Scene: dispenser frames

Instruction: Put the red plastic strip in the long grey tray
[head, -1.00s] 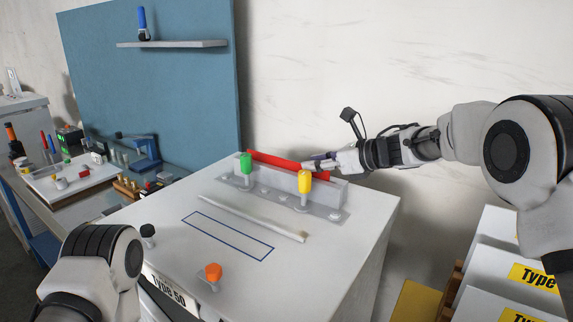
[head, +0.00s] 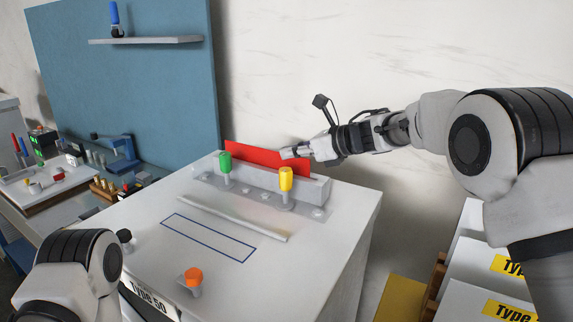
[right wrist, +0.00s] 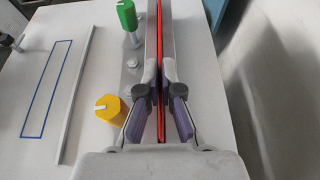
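The red plastic strip (head: 262,156) stands on edge, raised along the long grey clamp block (head: 310,188) at the back of the white cabinet top. My right gripper (head: 292,153) is shut on the strip's upper edge, near its right part. In the right wrist view the fingers (right wrist: 160,88) press on both sides of the thin red strip (right wrist: 160,40), which runs between grey walls. The strip's lower edge is hidden behind the block.
A green knob (head: 225,160) and a yellow knob (head: 286,178) stand before the block. A thin pale rail (head: 232,218) and a blue-outlined rectangle (head: 208,237) lie in front. An orange knob (head: 194,277) is at the front edge. White Type bins (head: 480,275) stand at right.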

